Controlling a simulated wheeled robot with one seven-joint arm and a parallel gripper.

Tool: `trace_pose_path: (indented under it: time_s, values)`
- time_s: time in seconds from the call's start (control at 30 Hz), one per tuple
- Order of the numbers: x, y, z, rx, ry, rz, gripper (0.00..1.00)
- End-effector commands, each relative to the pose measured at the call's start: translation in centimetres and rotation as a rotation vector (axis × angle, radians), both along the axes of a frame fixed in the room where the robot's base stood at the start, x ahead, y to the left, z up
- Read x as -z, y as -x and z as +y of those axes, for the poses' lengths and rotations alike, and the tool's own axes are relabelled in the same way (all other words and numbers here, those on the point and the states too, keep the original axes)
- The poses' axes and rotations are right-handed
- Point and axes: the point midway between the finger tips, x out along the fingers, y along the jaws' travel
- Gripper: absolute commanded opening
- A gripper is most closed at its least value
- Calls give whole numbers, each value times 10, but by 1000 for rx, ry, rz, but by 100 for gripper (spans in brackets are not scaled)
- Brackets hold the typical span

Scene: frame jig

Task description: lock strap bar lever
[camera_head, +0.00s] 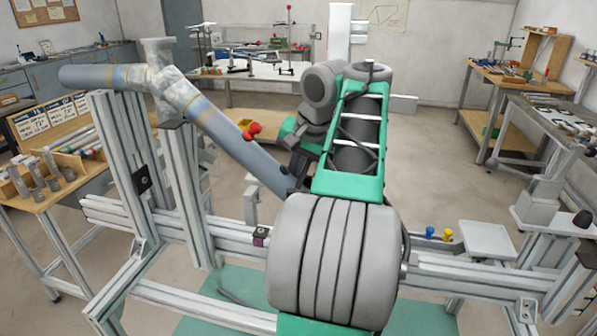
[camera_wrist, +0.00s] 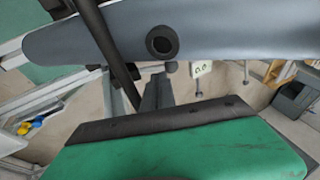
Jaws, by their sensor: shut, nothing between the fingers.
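A long grey tube (camera_wrist: 225,32) crosses the top of the wrist view, with a round dark boss or hole on its side. A thin black bar (camera_wrist: 104,38) runs steeply across the tube; I cannot tell for sure that it is the strap bar. My gripper (camera_wrist: 157,88) shows as dark narrow fingers, shut and empty, just beyond the green palm and close below the tube. In the head view the tube (camera_head: 235,138) slopes down to the right behind my arm, which hides my fingers. A red lever (camera_head: 252,130) shows beside the tube; its lock state is unclear.
Aluminium frame posts (camera_head: 186,190) and rails surround the tube. Yellow (camera_head: 430,232) and blue (camera_head: 446,235) knobs sit on the right rail, near a flat grey plate (camera_head: 486,238). A wooden bench (camera_head: 60,190) with cylinders stands at left. Open floor lies at back right.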

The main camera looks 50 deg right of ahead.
Motion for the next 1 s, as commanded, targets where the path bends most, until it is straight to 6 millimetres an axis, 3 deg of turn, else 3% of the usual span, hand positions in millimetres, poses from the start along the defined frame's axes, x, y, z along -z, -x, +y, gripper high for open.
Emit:
trace_pose_path:
  time_s: [1.0]
  values:
    - [16, -13, 5, 0, 64, 121, 0]
